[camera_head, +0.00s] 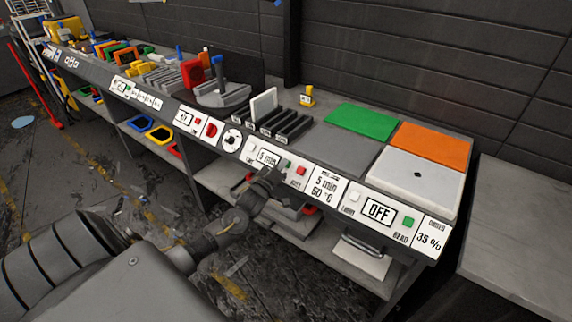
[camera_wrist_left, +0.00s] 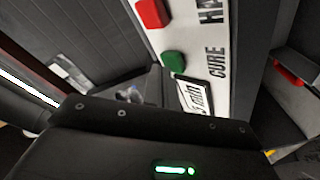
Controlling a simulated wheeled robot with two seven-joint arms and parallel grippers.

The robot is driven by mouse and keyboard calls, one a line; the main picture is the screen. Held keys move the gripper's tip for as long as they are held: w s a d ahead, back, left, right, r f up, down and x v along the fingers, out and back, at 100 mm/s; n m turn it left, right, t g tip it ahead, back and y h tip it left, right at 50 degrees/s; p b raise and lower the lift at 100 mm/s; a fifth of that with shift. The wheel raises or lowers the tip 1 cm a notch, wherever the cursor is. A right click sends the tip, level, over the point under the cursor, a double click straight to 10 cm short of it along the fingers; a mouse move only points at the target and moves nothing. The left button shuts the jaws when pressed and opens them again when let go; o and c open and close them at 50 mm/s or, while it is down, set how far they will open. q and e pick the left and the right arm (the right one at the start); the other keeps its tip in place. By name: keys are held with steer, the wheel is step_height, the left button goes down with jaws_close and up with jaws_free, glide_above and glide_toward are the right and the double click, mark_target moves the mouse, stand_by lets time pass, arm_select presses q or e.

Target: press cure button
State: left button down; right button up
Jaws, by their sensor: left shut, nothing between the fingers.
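The green button beside the word CURE (camera_wrist_left: 173,60) is on a white front panel in the left wrist view, with a red button (camera_wrist_left: 153,13) next to it. In the head view the small green button (camera_head: 287,162) shows just above my left gripper (camera_head: 272,178), left of the red button (camera_head: 301,170). My left gripper is shut and empty, close in front of the panel by the "5 min" display (camera_head: 267,158). Whether it touches the panel cannot be told. My right gripper is not in view.
The bench's front edge carries more labelled panels, with an OFF display (camera_head: 379,212) to the right. Dark slotted racks (camera_head: 278,122), a green mat (camera_head: 361,121) and an orange mat (camera_head: 432,145) lie on top. A shelf (camera_head: 335,262) runs below.

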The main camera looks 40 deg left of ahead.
arm_select(q)
steer(key=shift+w+f, duration=0.2)
steer(key=shift+f, duration=0.05)
stand_by(0.3)
stand_by(0.4)
steer(key=shift+s+r+p, duration=0.6)
steer(key=shift+r+p, duration=0.05)
steer(key=shift+p, duration=0.15)
steer(key=s+r+p, duration=0.3)
steer(key=p, duration=0.2)
steer(key=shift+s+d+r, duration=0.1)
steer(key=shift+s+r, duration=0.2)
stand_by(0.7)
